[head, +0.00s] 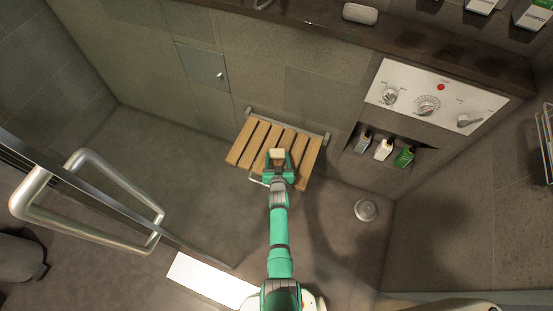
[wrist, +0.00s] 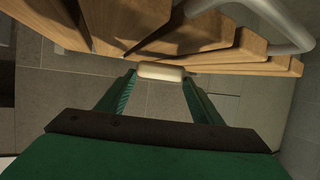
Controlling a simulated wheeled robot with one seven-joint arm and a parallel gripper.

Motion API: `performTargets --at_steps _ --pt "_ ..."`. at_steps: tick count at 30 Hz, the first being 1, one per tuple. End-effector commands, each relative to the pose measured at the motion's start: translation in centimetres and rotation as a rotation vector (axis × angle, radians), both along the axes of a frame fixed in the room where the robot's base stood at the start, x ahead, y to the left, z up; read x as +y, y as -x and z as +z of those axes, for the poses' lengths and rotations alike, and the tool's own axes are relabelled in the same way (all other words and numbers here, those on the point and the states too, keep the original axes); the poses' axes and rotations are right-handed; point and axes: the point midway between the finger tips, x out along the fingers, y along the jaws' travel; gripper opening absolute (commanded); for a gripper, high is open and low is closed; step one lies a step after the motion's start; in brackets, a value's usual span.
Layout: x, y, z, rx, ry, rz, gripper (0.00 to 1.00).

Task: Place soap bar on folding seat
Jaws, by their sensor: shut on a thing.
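The folding seat (head: 245,145) has several wooden slats on a metal frame and is folded out from the wall. Its slats (wrist: 125,22) fill the top of the wrist view. The pale cream soap bar (head: 277,153) is at my gripper's tip, and in the wrist view it (wrist: 161,72) spans the gap between the fingers. My gripper (head: 278,158) is shut on it. From the head camera, soap and gripper overlap the seat's slats. In the wrist view the soap lies close to the slat edges; I cannot tell whether it touches them.
A control panel (head: 432,100) with knobs is on the wall, above a niche with several bottles (head: 384,149). A pale oval object (head: 360,13) lies on the dark ledge. A glass door with a metal handle (head: 90,160) stands at left. A round drain (head: 366,210) is on the floor.

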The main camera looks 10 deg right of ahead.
Motion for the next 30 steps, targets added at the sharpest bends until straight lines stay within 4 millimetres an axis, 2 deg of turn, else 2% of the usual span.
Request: performTargets --at_steps 6,22,23,24,25,30 --pt "0.2 0.0 -0.8 0.001 0.001 0.004 0.25" --pt "0.0 0.1 -1.4 0.002 0.0 0.001 0.25" --pt "0.0 0.1 -1.4 0.002 0.0 0.001 0.65" --pt "0.0 0.1 -1.4 0.002 0.0 0.001 0.75" --pt "0.0 0.1 -1.4 0.002 0.0 0.001 0.79" --pt "0.0 0.1 -1.4 0.002 0.0 0.001 0.79"
